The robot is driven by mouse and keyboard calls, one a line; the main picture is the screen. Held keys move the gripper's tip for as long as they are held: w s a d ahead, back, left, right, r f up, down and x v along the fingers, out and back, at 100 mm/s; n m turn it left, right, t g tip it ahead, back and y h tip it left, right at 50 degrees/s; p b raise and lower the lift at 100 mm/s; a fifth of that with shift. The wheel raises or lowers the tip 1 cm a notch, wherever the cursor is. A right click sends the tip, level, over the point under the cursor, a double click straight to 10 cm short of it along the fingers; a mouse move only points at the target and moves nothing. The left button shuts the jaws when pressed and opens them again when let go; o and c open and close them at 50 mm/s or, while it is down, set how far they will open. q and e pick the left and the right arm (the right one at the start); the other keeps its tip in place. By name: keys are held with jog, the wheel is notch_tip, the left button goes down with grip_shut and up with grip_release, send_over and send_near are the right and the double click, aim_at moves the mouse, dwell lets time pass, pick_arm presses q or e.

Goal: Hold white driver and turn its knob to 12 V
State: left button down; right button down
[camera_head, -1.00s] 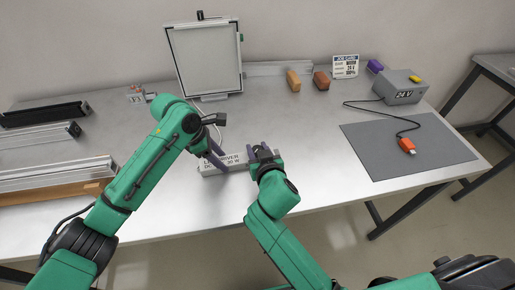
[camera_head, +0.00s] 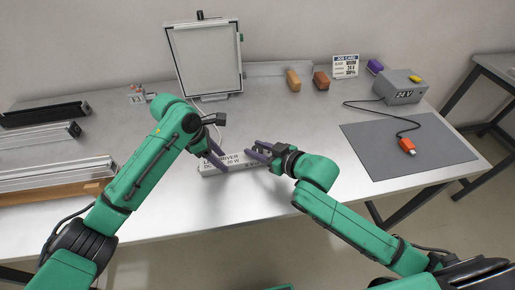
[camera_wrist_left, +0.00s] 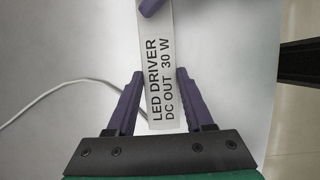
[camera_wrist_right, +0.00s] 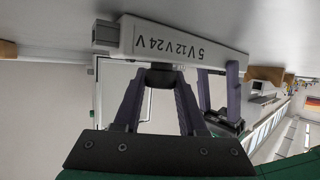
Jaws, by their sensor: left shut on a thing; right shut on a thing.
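The white driver (camera_head: 230,165) lies along the front part of the bench in the head view. The left wrist view shows its "LED DRIVER DC OUT 30 W" label (camera_wrist_left: 163,85). My left gripper (camera_head: 216,158) is shut on the driver's body. My right gripper (camera_head: 258,155) is at its right part, shut on the dark knob (camera_wrist_right: 163,75), which sits between the fingertips in the right wrist view. The marks 5 V, 12 V and 24 V (camera_wrist_right: 170,45) are on the driver's side by the knob. I cannot tell which mark the knob points to.
A job card (camera_head: 345,67) stands at the back, its small print hard to read. A grey 24 V box (camera_head: 400,88) has a cable to an orange connector (camera_head: 407,145) on a grey mat (camera_head: 375,160). A panel (camera_head: 207,60) stands behind the driver. Aluminium profiles (camera_head: 60,175) lie left.

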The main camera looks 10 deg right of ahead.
pick_arm(q)
jog(key=shift+d, duration=0.1)
pick_arm(e)
jog(key=shift+a+r+n+g+y, duration=0.1)
jog(key=shift+a+n+g+y, duration=0.1)
jog(key=shift+n+g+y, duration=0.7)
jog(key=shift+s+n, duration=0.1)
jog(key=shift+n, duration=0.2)
jog(key=shift+d+y, duration=0.1)
jog(key=shift+y, duration=0.2)
jog(key=shift+c, duration=2.3)
grip_release()
jog(key=shift+d, duration=0.1)
jog(key=shift+d, duration=0.1)
